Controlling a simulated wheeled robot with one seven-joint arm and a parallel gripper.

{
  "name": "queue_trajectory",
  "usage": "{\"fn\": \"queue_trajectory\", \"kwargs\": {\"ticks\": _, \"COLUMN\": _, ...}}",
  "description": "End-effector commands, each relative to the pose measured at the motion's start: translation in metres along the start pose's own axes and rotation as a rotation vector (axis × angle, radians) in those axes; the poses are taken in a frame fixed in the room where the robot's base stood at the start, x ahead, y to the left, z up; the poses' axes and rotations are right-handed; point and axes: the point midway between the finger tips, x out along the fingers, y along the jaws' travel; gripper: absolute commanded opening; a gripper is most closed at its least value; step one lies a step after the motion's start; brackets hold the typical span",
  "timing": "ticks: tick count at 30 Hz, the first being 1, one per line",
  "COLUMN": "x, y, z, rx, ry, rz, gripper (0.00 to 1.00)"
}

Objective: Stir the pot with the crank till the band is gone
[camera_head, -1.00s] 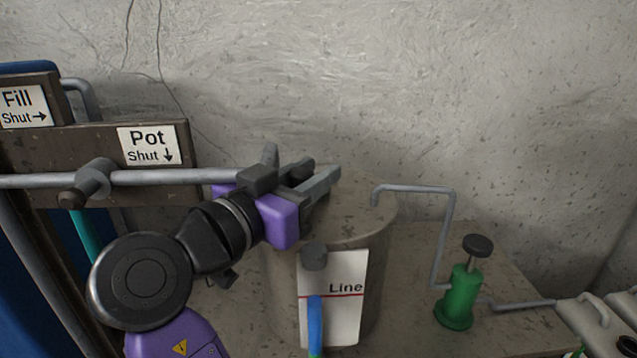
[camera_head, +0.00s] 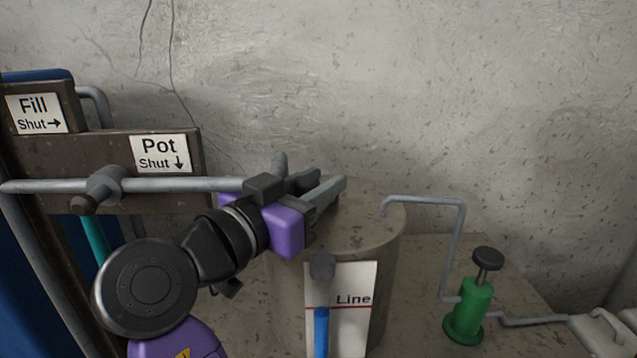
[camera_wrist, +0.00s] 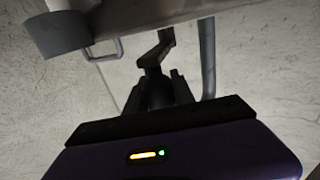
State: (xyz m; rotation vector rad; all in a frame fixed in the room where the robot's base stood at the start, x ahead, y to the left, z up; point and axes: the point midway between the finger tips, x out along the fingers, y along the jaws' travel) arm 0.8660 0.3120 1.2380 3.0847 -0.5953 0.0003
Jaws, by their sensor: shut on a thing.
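The pot (camera_head: 385,240) is a grey-brown cylinder on a ledge, with a white card marked "Line" (camera_head: 352,330) on its front. A gauge tube with blue liquid (camera_head: 321,330) stands before the card; the blue top is about level with the red line. No separate band shows in the visible part, and the tube's bottom is cut off. My gripper (camera_head: 310,188) is over the pot's top, shut on the crank (camera_head: 279,163), whose grey upright end shows beside the fingers. The crank (camera_wrist: 165,42) also shows in the wrist view at my gripper's dark fingers (camera_wrist: 160,88).
Boards marked "Fill" (camera_head: 35,112) and "Pot" (camera_head: 160,153) stand left, with a grey lever bar (camera_head: 170,184) running close behind my gripper. A bent pipe (camera_head: 462,220) and green pump (camera_head: 467,312) stand right. The wall is close behind.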

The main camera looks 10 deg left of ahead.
Motion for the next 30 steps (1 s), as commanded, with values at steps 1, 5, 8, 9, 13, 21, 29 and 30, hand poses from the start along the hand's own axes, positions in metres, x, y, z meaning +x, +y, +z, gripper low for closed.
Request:
{"fn": "queue_trajectory", "kwargs": {"ticks": 1, "x": 0.0002, "y": -0.001, "z": 0.0002, "rx": 0.0, "ry": 0.0, "rz": -0.003, "gripper": 0.0}}
{"fn": "queue_trajectory", "kwargs": {"ticks": 5, "x": 0.0003, "y": -0.0009, "z": 0.0001, "rx": 0.0, "ry": 0.0, "rz": -0.003, "gripper": 0.0}}
{"fn": "queue_trajectory", "kwargs": {"ticks": 8, "x": 0.0004, "y": -0.0007, "z": 0.0001, "rx": 0.0, "ry": 0.0, "rz": -0.002, "gripper": 0.0}}
{"fn": "queue_trajectory", "kwargs": {"ticks": 9, "x": 0.0005, "y": -0.0007, "z": 0.0001, "rx": 0.0, "ry": 0.0, "rz": -0.002, "gripper": 0.0}}
{"fn": "queue_trajectory", "kwargs": {"ticks": 13, "x": 0.0006, "y": -0.0006, "z": 0.0001, "rx": 0.0, "ry": 0.0, "rz": -0.002, "gripper": 0.0}}
{"fn": "queue_trajectory", "kwargs": {"ticks": 21, "x": 0.0007, "y": -0.0002, "z": 0.0001, "rx": 0.0, "ry": 0.0, "rz": -0.001, "gripper": 0.52}}
{"fn": "queue_trajectory", "kwargs": {"ticks": 29, "x": 0.0001, "y": 0.0, "z": 0.0, "rx": 0.0, "ry": 0.0, "rz": 0.0, "gripper": 0.52}}
{"fn": "queue_trajectory", "kwargs": {"ticks": 30, "x": -0.0012, "y": -0.0001, "z": 0.0001, "rx": 0.0, "ry": 0.0, "rz": 0.0, "gripper": 0.52}}
